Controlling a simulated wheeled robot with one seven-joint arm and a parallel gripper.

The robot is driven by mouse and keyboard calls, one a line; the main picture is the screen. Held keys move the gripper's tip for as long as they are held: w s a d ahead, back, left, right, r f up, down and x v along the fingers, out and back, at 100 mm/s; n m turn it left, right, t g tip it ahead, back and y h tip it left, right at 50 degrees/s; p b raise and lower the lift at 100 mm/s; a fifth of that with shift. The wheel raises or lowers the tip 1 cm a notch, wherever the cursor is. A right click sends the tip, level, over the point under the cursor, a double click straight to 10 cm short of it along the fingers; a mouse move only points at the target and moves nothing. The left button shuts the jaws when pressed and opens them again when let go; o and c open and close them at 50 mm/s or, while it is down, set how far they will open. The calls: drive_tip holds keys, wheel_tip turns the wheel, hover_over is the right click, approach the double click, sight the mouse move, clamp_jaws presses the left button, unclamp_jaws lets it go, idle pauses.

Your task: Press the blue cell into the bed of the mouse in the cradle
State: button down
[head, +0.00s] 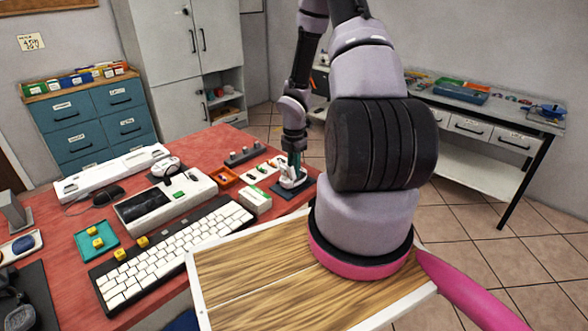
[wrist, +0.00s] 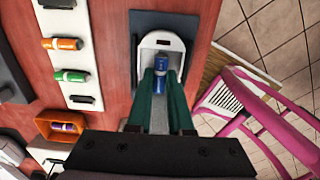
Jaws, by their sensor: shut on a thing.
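My gripper (wrist: 161,76) is shut on the blue cell (wrist: 160,82), which shows between the two dark green fingers in the wrist view. The cell points along the mouse's length. The white mouse (wrist: 163,41) lies in its dark cradle (wrist: 144,19), with the gripper over it. The cell is over or in the mouse's open bed; I cannot tell whether it is seated. The fingers hide part of the bed. In the head view my gripper (head: 294,160) points down at the mouse (head: 293,177) in the cradle (head: 290,190), near the red table's right edge.
A white strip (wrist: 78,22) left of the cradle holds an orange cell (wrist: 62,44) and a green cell (wrist: 70,76). An orange tray (wrist: 45,122) holds a purple cell (wrist: 65,127). A pink chair (wrist: 268,112) stands beyond the table edge. A keyboard (head: 175,250) lies to the left.

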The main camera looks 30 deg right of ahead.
drive_tip(key=shift+f, duration=0.45)
idle(0.8)
drive_tip(key=c, duration=1.1)
unclamp_jaws()
drive_tip(key=shift+r, duration=0.2)
drive_tip(key=shift+r, duration=1.6)
drive_tip(key=o, duration=0.6)
drive_tip(key=shift+c, duration=0.2)
